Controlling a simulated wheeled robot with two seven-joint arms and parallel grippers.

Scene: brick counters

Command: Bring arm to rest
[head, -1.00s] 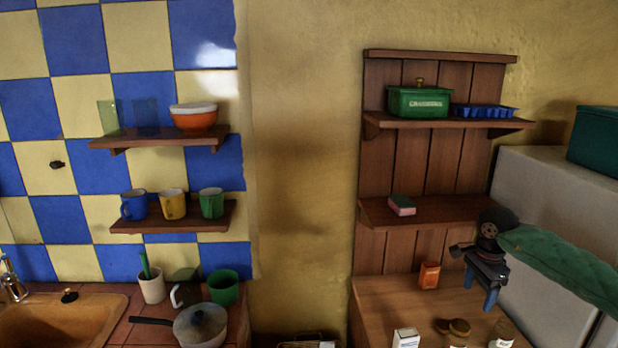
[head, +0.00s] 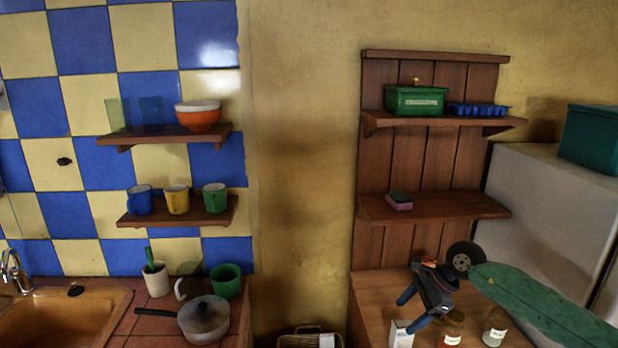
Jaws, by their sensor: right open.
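My right arm, in a green sleeve (head: 540,303), comes in from the right edge in the head view. My right gripper (head: 407,313) is open above the wooden counter at the right, with its two blue fingers pointing down and left. I see nothing held between the fingers. A small white box (head: 401,335) stands close below the fingertips; I cannot tell whether they touch. An orange thing (head: 428,262) shows just behind the gripper and is mostly hidden. My left gripper is out of view.
Jars (head: 495,328) stand on the wooden counter (head: 375,293) near the gripper. A wooden shelf unit (head: 435,207) holds a pink and green sponge (head: 399,201) and a green box (head: 415,101). A basket (head: 297,340) is low in the middle. Mugs (head: 177,198) and a pan (head: 204,318) are left.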

